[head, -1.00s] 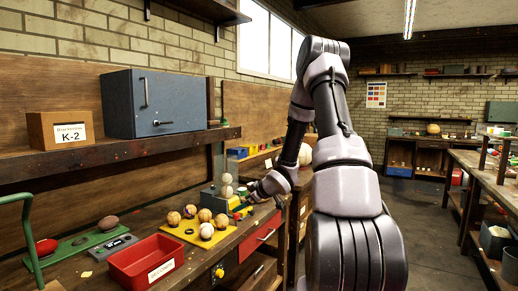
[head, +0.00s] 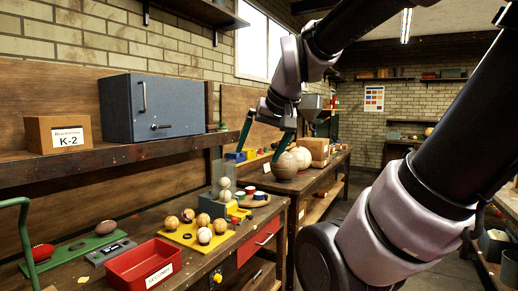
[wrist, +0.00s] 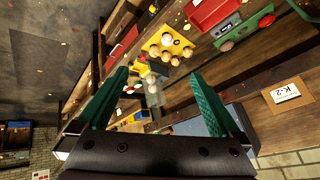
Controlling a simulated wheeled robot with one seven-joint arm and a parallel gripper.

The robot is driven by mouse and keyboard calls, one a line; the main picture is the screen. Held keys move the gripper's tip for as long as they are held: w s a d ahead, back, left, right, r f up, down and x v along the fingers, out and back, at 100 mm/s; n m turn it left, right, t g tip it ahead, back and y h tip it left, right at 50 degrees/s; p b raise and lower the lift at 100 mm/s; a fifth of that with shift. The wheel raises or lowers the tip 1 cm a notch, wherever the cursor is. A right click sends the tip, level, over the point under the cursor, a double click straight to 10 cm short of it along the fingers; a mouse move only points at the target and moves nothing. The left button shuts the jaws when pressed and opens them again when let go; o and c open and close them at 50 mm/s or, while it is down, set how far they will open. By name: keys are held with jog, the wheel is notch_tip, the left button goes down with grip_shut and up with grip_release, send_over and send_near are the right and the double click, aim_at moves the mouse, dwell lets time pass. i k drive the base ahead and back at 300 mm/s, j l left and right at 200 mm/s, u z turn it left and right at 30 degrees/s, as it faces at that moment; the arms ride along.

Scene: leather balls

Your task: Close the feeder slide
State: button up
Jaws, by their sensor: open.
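The feeder (head: 222,205) stands at the right end of the near workbench. It has a clear upright tube with pale balls (head: 225,189) stacked in it, a grey body and a yellow part (head: 238,213) at its right side, which may be the slide. I cannot tell how far the slide is out. My gripper (head: 264,143) is raised above and beyond the feeder, its green fingers spread and empty. In the wrist view the open fingers (wrist: 160,77) frame the feeder's balls (wrist: 150,79) at a distance, touching nothing.
A yellow tray (head: 183,237) with several leather balls lies left of the feeder, and a red bin (head: 140,262) stands nearer. A blue cabinet (head: 160,105) sits on the shelf. Large balls (head: 286,165) stand on the bench beyond.

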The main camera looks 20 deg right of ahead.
aim_at(232, 209)
jog(key=i+l, duration=0.15)
jog(key=i, duration=0.7)
jog(key=l+z, duration=0.05)
